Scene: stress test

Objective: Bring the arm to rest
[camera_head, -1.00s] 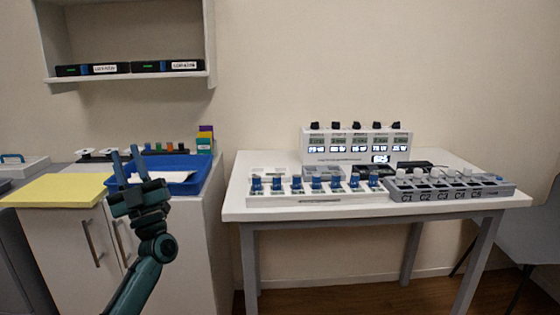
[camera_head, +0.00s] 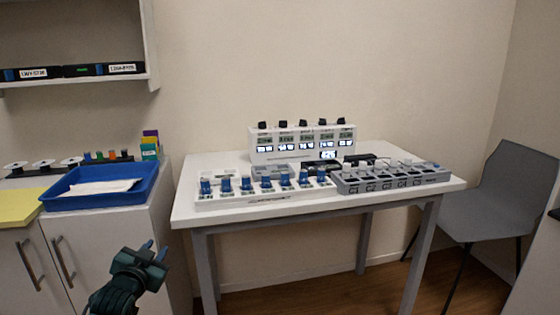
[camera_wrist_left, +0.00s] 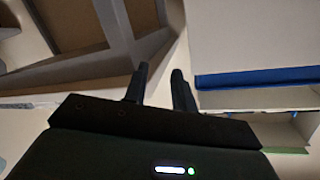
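My left gripper (camera_head: 155,250) is low at the left in the head view, in front of the white cabinet and left of the table. Its two fingers stand apart with nothing between them. In the left wrist view the two dark fingers (camera_wrist_left: 160,85) also show a gap and hold nothing. My right arm and gripper are not in view.
A white table (camera_head: 185,210) bears a row of blue-topped devices (camera_head: 265,183), a grey block labelled C (camera_head: 390,180) and a display unit (camera_head: 303,143). A blue tray (camera_head: 100,200) is on the cabinet (camera_head: 100,250). A grey chair (camera_head: 490,200) stands right.

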